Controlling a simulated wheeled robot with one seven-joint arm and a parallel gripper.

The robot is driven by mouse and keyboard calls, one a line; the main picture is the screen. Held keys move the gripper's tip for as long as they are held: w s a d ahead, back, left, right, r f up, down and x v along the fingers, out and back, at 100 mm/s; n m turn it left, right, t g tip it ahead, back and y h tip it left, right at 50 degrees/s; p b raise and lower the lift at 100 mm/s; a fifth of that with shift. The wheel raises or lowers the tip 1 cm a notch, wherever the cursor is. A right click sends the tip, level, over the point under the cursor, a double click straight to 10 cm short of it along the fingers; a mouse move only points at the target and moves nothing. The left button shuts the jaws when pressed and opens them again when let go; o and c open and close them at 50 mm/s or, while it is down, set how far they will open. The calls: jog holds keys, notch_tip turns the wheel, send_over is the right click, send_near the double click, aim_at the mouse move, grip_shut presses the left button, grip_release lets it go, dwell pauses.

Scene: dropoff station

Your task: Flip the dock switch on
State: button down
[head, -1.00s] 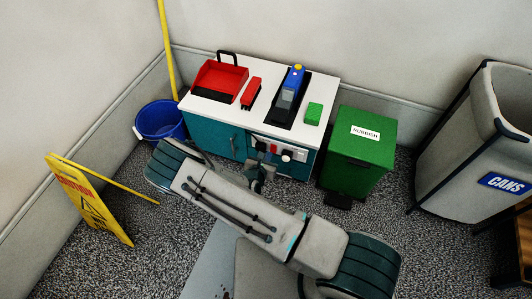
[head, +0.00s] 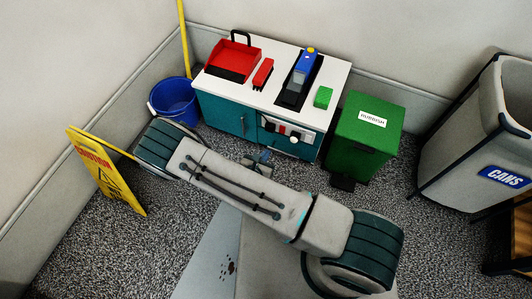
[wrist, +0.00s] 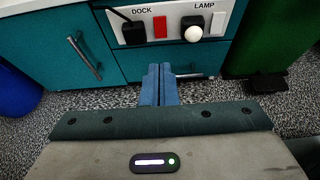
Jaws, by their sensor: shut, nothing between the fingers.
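The dock switch (wrist: 160,27) is a bright red rocker under the DOCK label on the white panel (wrist: 174,14) of the teal cabinet. A black plug (wrist: 133,33) with a cord sits left of it. On the LAMP side are a white round plug (wrist: 193,30) and a pale switch (wrist: 218,24). My gripper (wrist: 160,69) is shut and empty, its blue fingers pointing at the cabinet below the panel, apart from the switch. In the head view my gripper (head: 265,157) is in front of the cabinet, partly hidden by my arm.
The cabinet (head: 222,111) carries a red dustpan-like tray (head: 233,60), a red block (head: 263,74), a blue-and-grey device (head: 302,70) and a green block (head: 323,97). A green rubbish bin (head: 364,140) stands right; a blue bucket (head: 174,102) and yellow caution sign (head: 105,168) stand left.

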jog(key=d+r+m+g+h, duration=0.3)
jog(key=d+r+m+g, duration=0.3)
jog(key=r+m, duration=0.4)
jog(key=d+r+m+g+h, duration=0.3)
jog(key=d+r+m, duration=0.45)
jog(key=r, duration=0.45)
jog(key=s+d+r+m+g+y, duration=0.2)
jog(key=s+d+r+m+y, duration=0.2)
jog(key=s+r+m+y, duration=0.6)
jog(key=s+r+m, duration=0.4)
jog(key=r, duration=0.3)
jog(key=shift+y, duration=0.4)
jog(key=shift+r, duration=0.1)
